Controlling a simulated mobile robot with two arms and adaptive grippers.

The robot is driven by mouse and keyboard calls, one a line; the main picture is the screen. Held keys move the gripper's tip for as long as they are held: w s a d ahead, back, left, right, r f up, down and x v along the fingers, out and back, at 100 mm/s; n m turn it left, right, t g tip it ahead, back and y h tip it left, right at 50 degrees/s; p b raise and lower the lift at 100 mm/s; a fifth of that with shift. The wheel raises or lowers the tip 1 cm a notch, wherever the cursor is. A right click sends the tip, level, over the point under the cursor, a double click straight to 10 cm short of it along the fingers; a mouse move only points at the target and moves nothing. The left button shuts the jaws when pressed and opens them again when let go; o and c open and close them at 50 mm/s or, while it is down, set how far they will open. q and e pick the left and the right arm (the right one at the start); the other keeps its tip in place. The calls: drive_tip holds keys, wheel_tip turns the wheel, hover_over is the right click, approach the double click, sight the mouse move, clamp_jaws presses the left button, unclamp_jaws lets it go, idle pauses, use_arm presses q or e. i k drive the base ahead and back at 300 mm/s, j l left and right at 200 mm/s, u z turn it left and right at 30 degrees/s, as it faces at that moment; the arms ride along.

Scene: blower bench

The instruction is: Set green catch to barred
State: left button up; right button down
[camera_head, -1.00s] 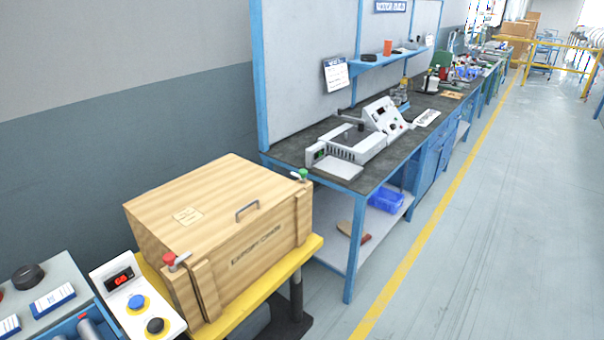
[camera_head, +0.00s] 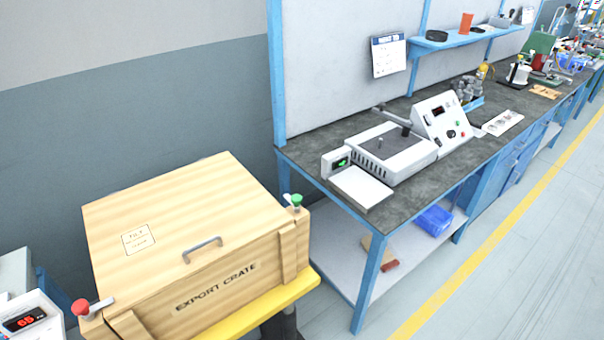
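A green-knobbed catch (camera_head: 296,200) sits at the right front corner of the wooden export crate (camera_head: 150,229). Its short metal lever is small in view, and I cannot tell its exact setting. A red-knobbed catch (camera_head: 82,307) sits at the crate's left front corner, its metal lever pointing right along the front edge. The crate lid is closed and has a grey handle (camera_head: 202,249) near its front edge. Neither of my grippers shows in the head view.
The crate stands on a yellow-topped stand (camera_head: 302,287). Right of it is a blue-framed bench (camera_head: 290,154) with a white instrument (camera_head: 440,125). A control box with a red display (camera_head: 24,321) is at the lower left. Open floor lies at the right.

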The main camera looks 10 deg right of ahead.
sight(294, 199)
drive_tip(key=i+l+u, duration=0.1)
drive_tip(key=l, duration=0.2)
drive_tip(key=i+l+u, duration=0.2)
drive_tip(key=l, duration=0.35)
drive_tip(key=i+l+u, duration=0.1)
drive_tip(key=l, duration=0.25)
drive_tip(key=i, duration=0.1)
